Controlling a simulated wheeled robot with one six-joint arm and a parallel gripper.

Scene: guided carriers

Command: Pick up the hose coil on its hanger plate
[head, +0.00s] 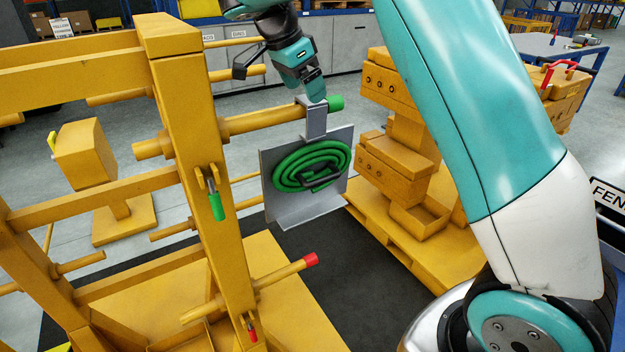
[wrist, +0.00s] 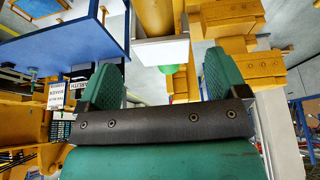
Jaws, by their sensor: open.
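The green hose coil (head: 297,160) lies flat against its grey hanger plate (head: 310,212), with a dark strap or clip across its lower part. The plate hangs by a grey hook from a yellow peg (head: 262,119) with a green tip. My gripper (head: 316,97) is just above the hook and peg, pointing down. In the wrist view my gripper (wrist: 161,72) is open, its two teal fingers apart. A pale part of the hanger plate (wrist: 162,51) and the green peg tip show between and beyond the fingers. The coil is hidden there, and I cannot tell whether the fingers touch anything.
The yellow rack post (head: 188,150) stands close left of the plate, with a red-tipped peg (head: 308,260) below. A yellow carrier with stacked boxes (head: 398,165) stands close right. Dark floor lies under the plate. A blue bench (head: 345,45) is behind.

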